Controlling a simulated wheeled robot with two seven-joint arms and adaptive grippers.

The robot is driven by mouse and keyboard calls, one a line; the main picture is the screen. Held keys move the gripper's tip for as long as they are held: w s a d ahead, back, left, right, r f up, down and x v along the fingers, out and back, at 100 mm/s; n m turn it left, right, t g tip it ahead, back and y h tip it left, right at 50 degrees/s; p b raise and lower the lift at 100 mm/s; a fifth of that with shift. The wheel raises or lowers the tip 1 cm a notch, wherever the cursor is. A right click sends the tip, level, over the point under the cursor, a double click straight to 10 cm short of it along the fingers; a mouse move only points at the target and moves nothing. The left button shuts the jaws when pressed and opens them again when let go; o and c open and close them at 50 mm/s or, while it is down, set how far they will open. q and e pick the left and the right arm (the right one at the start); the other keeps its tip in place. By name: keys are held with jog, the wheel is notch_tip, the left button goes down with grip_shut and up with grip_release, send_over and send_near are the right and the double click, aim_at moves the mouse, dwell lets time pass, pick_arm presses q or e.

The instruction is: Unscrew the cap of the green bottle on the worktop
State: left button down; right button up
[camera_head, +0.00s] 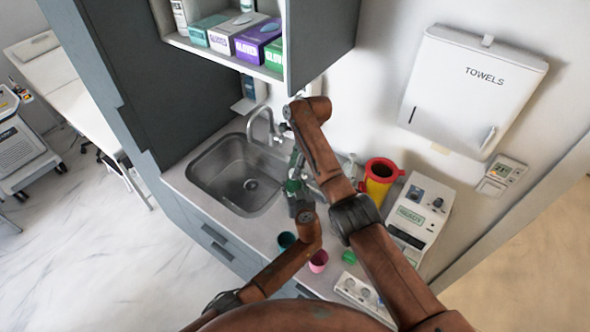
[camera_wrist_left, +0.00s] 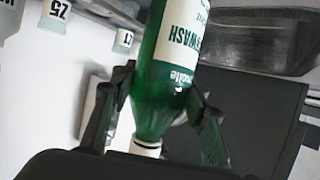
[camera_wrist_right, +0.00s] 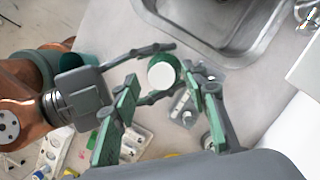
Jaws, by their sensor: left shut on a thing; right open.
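The green bottle (camera_wrist_left: 165,80) has a white label and a white cap (camera_wrist_left: 145,148). My left gripper (camera_wrist_left: 158,92) is shut on its shoulder, a finger on each side, just below the cap. In the right wrist view the cap (camera_wrist_right: 161,76) shows from above, with my left gripper (camera_wrist_right: 160,72) coming in from the left around the bottle. My right gripper (camera_wrist_right: 160,88) is open there, its fingers on either side of the cap; I cannot tell any contact. In the head view the bottle (camera_head: 293,187) is mostly hidden by my arms.
The sink (camera_head: 225,180) with its tap (camera_head: 262,122) lies to the left. A teal cup (camera_head: 287,240), a pink cup (camera_head: 318,262), a yellow sharps bin (camera_head: 378,188) and a white device (camera_head: 418,218) stand on the worktop (camera_head: 265,235). An open cabinet with glove boxes (camera_head: 258,40) hangs above.

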notch_tip(320, 180, up, 3)
jog(key=shift+f, duration=0.2)
jog(key=shift+o, duration=0.5)
jog(key=shift+r, duration=0.25)
jog(key=shift+w+a, duration=0.1)
jog(key=shift+w, duration=0.2)
jog(key=shift+s+d+r+m+t, duration=0.85)
jog(key=shift+d+r+m, duration=0.4)
jog(key=shift+r+m, duration=1.85)
jog(key=x, duration=1.1)
jog(key=shift+s+d+f, duration=0.1)
jog(key=shift+d+f, duration=0.2)
jog(key=shift+c, duration=0.5)
